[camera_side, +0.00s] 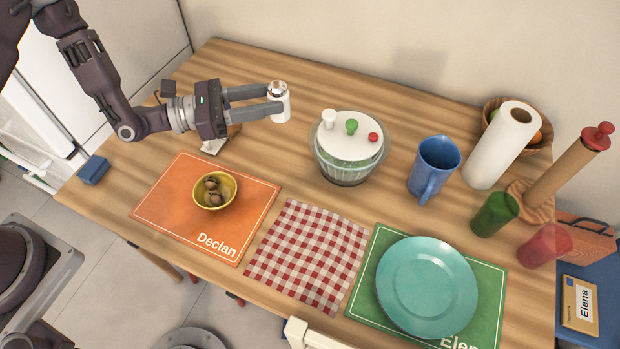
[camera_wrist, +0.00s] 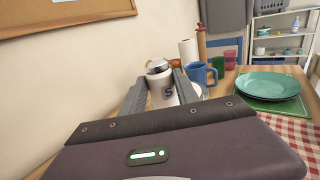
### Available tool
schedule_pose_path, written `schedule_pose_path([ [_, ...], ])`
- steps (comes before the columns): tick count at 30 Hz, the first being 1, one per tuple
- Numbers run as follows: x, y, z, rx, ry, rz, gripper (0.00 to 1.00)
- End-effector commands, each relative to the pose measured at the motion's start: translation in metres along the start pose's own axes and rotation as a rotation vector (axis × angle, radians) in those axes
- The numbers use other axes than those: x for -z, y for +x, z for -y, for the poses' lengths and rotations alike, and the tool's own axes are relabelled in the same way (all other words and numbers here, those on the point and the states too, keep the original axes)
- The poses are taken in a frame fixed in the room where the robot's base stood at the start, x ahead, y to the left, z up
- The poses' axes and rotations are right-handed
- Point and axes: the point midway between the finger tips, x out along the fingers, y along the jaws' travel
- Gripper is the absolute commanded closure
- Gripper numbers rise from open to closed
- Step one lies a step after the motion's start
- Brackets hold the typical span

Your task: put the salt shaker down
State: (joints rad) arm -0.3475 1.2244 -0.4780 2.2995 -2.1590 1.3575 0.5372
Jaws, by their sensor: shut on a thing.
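My gripper (camera_side: 272,100) is shut on the salt shaker (camera_side: 281,104), a small white cylinder with a metal top. The fingers hold it from its left side, upright, above the back left part of the wooden table (camera_side: 220,68). In the wrist view the shaker (camera_wrist: 161,90) stands between the two fingertips, with a dark letter S on its side. I cannot tell exactly how far its bottom is from the tabletop.
A salad spinner (camera_side: 349,152) stands right of the shaker, then a blue mug (camera_side: 434,165) and a paper towel roll (camera_side: 502,146). An orange placemat (camera_side: 165,205) with a yellow bowl (camera_side: 230,194) lies in front. Bare wood surrounds the space below and behind the shaker.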

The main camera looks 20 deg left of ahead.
Motion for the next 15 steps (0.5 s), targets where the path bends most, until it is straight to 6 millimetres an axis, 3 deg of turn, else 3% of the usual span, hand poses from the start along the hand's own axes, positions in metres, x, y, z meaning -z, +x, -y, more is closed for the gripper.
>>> schedule_pose_path([
  [1,0.005,0.025,0.011,0.009,-0.001,0.006,1.0],
  [6,0.027,0.111,0.059,-0.009,-0.01,0.016,1.0],
  [9,0.042,0.152,0.096,-0.031,-0.018,0.013,1.0],
  [15,0.064,0.189,0.144,-0.068,-0.023,0.0,1.0],
])
